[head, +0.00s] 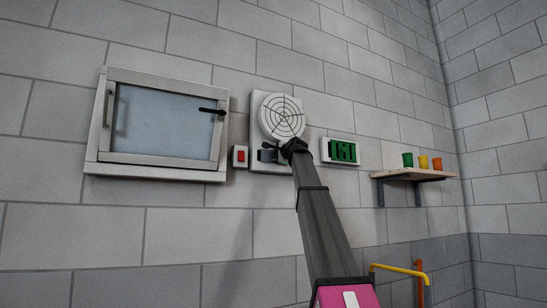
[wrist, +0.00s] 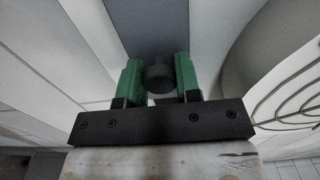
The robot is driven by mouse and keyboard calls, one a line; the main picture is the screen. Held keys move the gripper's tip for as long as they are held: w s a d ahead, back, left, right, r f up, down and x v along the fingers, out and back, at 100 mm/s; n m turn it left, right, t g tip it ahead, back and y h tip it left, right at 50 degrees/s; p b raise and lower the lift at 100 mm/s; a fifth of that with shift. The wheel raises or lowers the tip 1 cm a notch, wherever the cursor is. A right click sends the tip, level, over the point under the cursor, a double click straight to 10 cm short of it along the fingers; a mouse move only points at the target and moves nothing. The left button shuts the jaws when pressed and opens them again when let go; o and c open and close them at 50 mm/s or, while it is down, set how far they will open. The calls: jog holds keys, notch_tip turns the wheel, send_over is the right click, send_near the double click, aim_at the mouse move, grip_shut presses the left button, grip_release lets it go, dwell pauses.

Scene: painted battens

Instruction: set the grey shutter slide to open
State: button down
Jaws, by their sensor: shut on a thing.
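The grey shutter slide (head: 266,155) sits low on a pale plate (head: 257,104) on the wall, below a round fan grille (head: 283,116). My gripper (head: 283,150) is at the slide, and my arm hides part of it in the head view. In the wrist view my gripper's green fingers (wrist: 158,70) stand on either side of a dark round knob (wrist: 158,80) and are shut on it. The arm covers the slide's right end, so I cannot tell its exact setting.
A framed window or hatch (head: 160,120) with a black handle is at the left. A red switch (head: 240,156) is close left of the slide. A green-fronted box (head: 342,151) is to the right, then a shelf (head: 412,174) with coloured cups. A yellow rail (head: 400,269) stands lower right.

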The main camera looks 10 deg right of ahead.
jog(key=d, duration=0.2)
jog(key=w+d, duration=0.1)
jog(key=d, duration=0.1)
jog(key=shift+w+d, duration=0.1)
jog(key=shift+w, duration=0.1)
jog(key=c, duration=0.8)
grip_release()
jog(key=shift+d, duration=0.1)
jog(key=v, duration=1)
jog(key=shift+s, duration=0.35)
jog(key=shift+d, duration=0.1)
